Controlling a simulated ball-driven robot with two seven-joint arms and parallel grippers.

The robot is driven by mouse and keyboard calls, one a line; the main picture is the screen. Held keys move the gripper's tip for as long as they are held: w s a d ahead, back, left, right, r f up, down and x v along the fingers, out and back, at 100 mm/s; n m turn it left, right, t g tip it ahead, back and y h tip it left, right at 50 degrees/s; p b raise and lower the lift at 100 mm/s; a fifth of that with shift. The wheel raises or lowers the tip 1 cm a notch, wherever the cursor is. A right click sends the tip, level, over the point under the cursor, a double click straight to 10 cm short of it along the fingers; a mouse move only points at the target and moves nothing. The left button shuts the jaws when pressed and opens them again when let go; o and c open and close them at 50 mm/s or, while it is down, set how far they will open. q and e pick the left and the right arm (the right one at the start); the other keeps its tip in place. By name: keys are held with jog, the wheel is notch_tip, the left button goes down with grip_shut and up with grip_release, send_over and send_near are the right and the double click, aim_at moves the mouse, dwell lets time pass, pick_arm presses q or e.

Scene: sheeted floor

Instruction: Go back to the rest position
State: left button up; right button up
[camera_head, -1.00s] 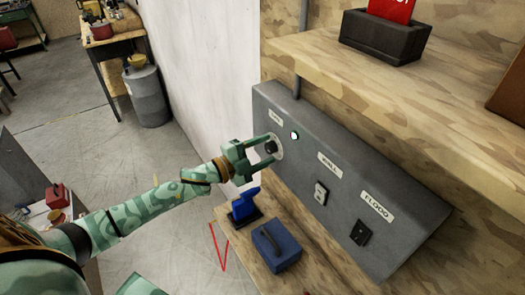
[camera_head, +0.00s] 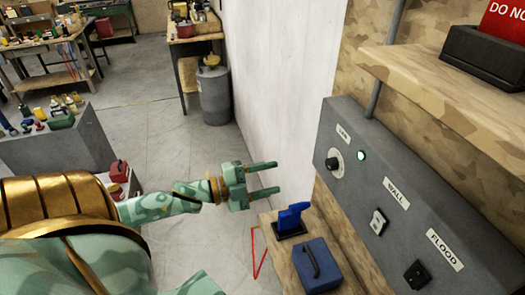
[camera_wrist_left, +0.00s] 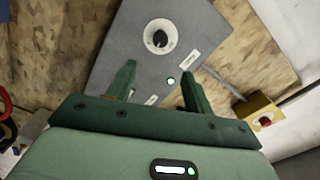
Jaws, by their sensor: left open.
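My left gripper (camera_head: 270,180) is open and empty, in the air left of the grey control panel (camera_head: 395,205) and clear of it. The panel carries a round knob (camera_head: 333,163), a lit greenish lamp (camera_head: 361,155), a switch (camera_head: 378,221) under the label WALL and another switch (camera_head: 417,272) under the label FLOOD. In the left wrist view, the open fingers (camera_wrist_left: 157,82) point toward the panel, with the knob (camera_wrist_left: 160,38) and the lit lamp (camera_wrist_left: 171,80) beyond them. My right gripper is not in view.
Below the panel, a wooden shelf (camera_head: 285,258) holds a blue tool (camera_head: 292,217) and a blue box (camera_head: 318,264). An upper shelf (camera_head: 440,85) juts out at right. A grey bin (camera_head: 215,97) and workbenches stand behind; open floor lies between.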

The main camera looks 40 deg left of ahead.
pick_arm(q)
jog(key=shift+s+a, duration=0.35)
jog(key=shift+s, duration=0.25)
